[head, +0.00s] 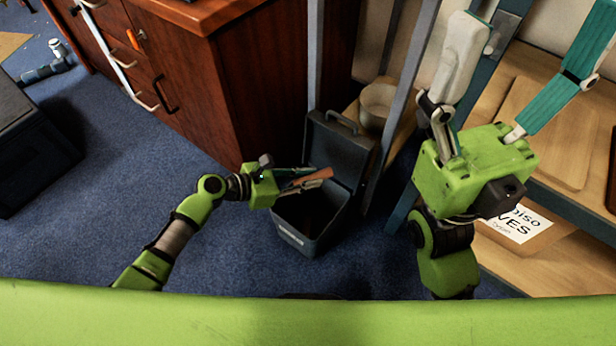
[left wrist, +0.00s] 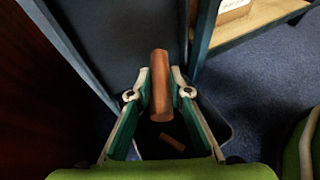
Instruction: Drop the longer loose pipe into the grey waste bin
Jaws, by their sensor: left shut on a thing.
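A copper-coloured pipe (head: 319,178) is held between the fingers of my left gripper (head: 312,179), above the open mouth of the grey waste bin (head: 294,236). In the left wrist view the pipe (left wrist: 160,88) sits lengthwise between both fingertips, its far end sticking out beyond them. A shorter copper-coloured piece (left wrist: 172,142) lies lower down, inside the dark bin. The bin's lid (head: 335,150) stands open behind the pipe. My right gripper (head: 540,45) is spread wide and empty at the right, over the wooden shelving.
A wooden cabinet (head: 225,95) stands left of the bin. Grey upright posts (head: 405,85) and a shelf unit (head: 555,100) with a round pot (head: 378,103) nearby are at the right. Blue carpet (head: 130,150) is open floor to the left.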

